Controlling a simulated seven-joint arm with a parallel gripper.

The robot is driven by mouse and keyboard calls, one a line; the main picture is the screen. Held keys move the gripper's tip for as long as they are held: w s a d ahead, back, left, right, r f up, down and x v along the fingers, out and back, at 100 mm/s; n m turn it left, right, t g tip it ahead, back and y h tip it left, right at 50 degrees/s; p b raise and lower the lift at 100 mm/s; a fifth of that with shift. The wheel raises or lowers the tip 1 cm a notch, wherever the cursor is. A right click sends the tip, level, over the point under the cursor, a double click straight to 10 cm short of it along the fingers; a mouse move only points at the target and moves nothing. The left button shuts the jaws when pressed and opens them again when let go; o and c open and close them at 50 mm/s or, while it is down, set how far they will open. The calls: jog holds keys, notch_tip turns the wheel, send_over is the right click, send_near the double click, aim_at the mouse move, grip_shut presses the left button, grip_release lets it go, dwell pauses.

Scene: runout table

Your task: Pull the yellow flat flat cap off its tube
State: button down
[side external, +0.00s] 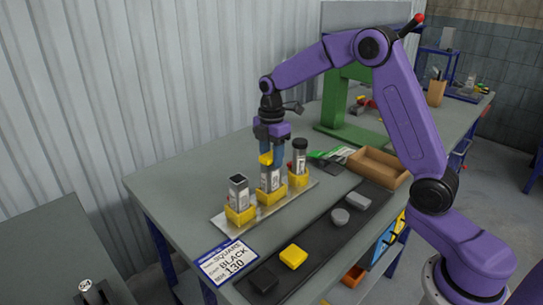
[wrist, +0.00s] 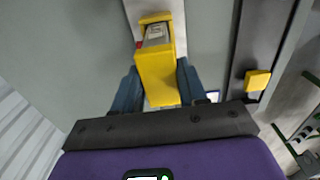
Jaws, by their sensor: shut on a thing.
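The yellow flat cap (side external: 266,159) is at the top of the middle of three grey labelled tubes. That tube (side external: 270,179) stands upright in a yellow holder (side external: 271,197). My gripper (side external: 270,150) points down from above with its blue fingers shut on the cap. In the wrist view the cap (wrist: 158,78) sits between the two blue fingers (wrist: 157,88). A grey labelled tube top (wrist: 156,32) and a yellow holder edge (wrist: 155,17) show beyond it. I cannot tell whether there is a gap between cap and tube.
A black-topped square tube (side external: 238,191) stands left, and a black-capped round tube (side external: 299,157) right, close by on the metal plate (side external: 223,220). A dark strip (side external: 318,241) carries a yellow block (side external: 293,256) and grey pieces. A cardboard tray (side external: 378,168) is at right.

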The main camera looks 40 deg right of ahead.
jog(key=shift+r, duration=2.4)
dwell(0.9)
